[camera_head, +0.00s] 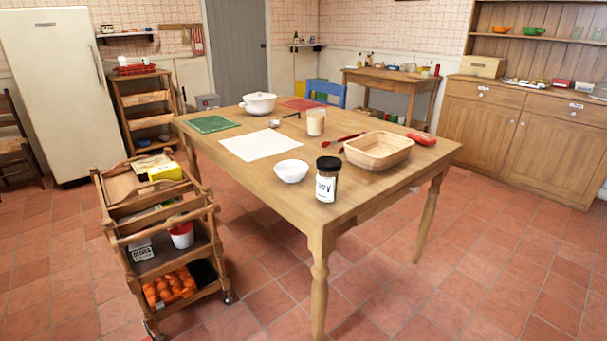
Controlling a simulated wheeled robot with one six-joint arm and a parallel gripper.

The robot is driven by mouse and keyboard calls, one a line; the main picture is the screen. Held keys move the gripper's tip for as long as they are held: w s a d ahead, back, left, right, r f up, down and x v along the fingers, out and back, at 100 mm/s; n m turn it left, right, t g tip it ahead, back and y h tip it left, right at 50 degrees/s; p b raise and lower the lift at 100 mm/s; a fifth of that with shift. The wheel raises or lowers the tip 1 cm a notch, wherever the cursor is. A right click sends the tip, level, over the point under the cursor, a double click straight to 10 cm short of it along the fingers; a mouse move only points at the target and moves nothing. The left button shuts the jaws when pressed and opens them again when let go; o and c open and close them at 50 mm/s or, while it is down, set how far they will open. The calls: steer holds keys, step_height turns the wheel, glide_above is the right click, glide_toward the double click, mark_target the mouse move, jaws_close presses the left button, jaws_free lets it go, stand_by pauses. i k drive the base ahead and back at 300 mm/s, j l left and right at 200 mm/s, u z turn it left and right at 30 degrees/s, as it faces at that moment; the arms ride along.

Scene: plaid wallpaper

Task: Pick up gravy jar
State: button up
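A jar with a black lid, dark brown contents and a white label with dark lettering (326,188) stands upright near the front edge of the wooden table (250,182). The lettering is too small to read for certain, but this looks like the gravy jar. A second jar, with pale contents (316,123), stands farther back on the table. My gripper is not in view.
A white bowl (291,171) stands just left of the dark-lidded jar, and a wooden basket (379,150) is behind it to the right. A wooden trolley (150,235) stands left of the table. Tiled floor is free in front and right.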

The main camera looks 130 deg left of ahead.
mark_target(329, 168)
steer(key=u, duration=3.55)
